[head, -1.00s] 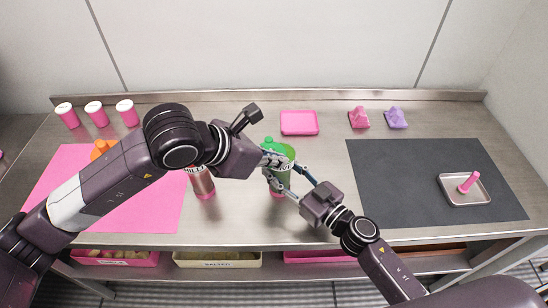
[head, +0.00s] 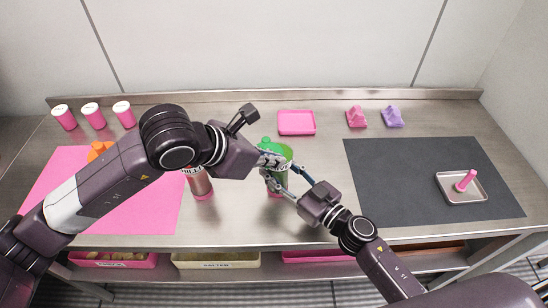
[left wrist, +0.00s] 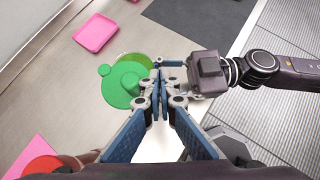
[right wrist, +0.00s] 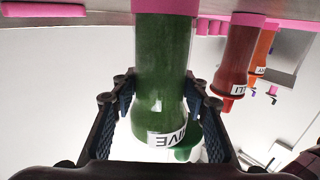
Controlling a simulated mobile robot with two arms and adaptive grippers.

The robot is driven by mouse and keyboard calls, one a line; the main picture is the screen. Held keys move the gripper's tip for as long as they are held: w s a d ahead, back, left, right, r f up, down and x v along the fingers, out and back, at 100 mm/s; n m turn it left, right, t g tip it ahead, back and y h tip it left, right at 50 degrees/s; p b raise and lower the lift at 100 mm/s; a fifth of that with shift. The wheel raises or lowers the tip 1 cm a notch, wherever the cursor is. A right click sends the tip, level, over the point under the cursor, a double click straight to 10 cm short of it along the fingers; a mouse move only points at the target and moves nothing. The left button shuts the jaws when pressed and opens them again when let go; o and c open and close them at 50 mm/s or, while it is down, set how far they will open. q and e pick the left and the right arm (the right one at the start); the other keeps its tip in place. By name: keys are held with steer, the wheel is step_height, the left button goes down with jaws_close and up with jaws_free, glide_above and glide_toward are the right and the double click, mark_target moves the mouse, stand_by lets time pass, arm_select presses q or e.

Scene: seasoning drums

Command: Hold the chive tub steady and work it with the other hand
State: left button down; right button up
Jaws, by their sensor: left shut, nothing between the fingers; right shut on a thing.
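The chive tub (right wrist: 160,75) stands on the steel table, with green contents and a label reading "CHIVE". In the head view its green top (head: 285,152) shows between my grippers. My right gripper (right wrist: 158,105) is shut around the tub's body.
The chilli tub (head: 200,182) stands close left, partly behind my left arm. An orange tub (head: 98,150) stands on the pink mat (head: 150,215). A pink tray (head: 297,123) lies behind; a dark mat (head: 400,190) with a metal tray (head: 447,182) lies right. Bins sit below.

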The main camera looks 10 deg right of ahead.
arm_select(q)
steer(key=shift+w+a, duration=0.15)
steer(key=shift+w, duration=0.75)
steer(key=s+a+r, duration=0.7)
steer(key=s, duration=0.1)
steer(key=shift+s+a, duration=0.2)
steer(key=shift+s, duration=0.1)
